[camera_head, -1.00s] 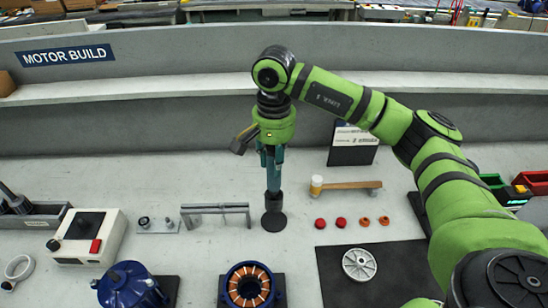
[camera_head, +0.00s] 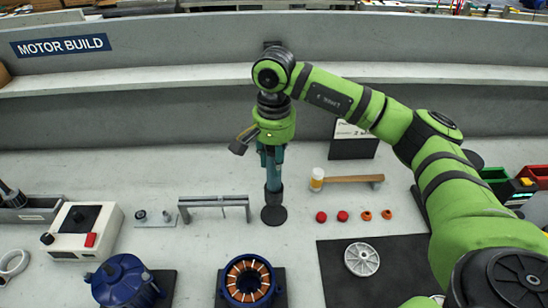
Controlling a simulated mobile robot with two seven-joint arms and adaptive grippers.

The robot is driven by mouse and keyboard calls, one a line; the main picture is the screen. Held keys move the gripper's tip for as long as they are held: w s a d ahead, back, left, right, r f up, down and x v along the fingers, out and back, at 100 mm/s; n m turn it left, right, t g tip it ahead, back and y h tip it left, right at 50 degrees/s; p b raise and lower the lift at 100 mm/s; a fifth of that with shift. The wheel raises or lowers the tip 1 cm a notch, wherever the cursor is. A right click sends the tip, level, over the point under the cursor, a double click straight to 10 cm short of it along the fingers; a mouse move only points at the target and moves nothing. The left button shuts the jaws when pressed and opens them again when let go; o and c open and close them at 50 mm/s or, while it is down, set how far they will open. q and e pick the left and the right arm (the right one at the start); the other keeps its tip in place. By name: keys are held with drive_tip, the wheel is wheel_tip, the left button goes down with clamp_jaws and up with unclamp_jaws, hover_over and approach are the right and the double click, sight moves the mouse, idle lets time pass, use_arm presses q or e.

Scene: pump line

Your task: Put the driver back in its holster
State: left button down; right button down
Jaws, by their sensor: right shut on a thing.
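My right gripper (camera_head: 272,145) points down at the middle of the bench. It is shut on the upper part of the teal driver (camera_head: 274,170), which stands upright below it. The driver's lower end is dark and meets a dark round base (camera_head: 273,215) on the bench. This base looks like the holster's foot, but I cannot tell how deep the driver sits or whether it is fully seated. The gripper's fingers are mostly hidden by my wrist. My left gripper is out of view.
A metal bracket (camera_head: 213,201) stands close left of the driver. A mallet (camera_head: 350,180) and several red and orange caps lie to the right. A blue stator housing (camera_head: 248,280) and a black mat (camera_head: 340,285) are nearer. The raised back wall (camera_head: 150,125) stands behind.

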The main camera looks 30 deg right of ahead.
drive_tip(key=shift+f+b, duration=1.8)
drive_tip(key=shift+f, duration=0.55)
drive_tip(key=c, duration=0.8)
unclamp_jaws()
drive_tip(key=shift+o, duration=1.1)
drive_tip(key=shift+r+p, duration=1.45)
drive_tip(key=shift+r, duration=1.6)
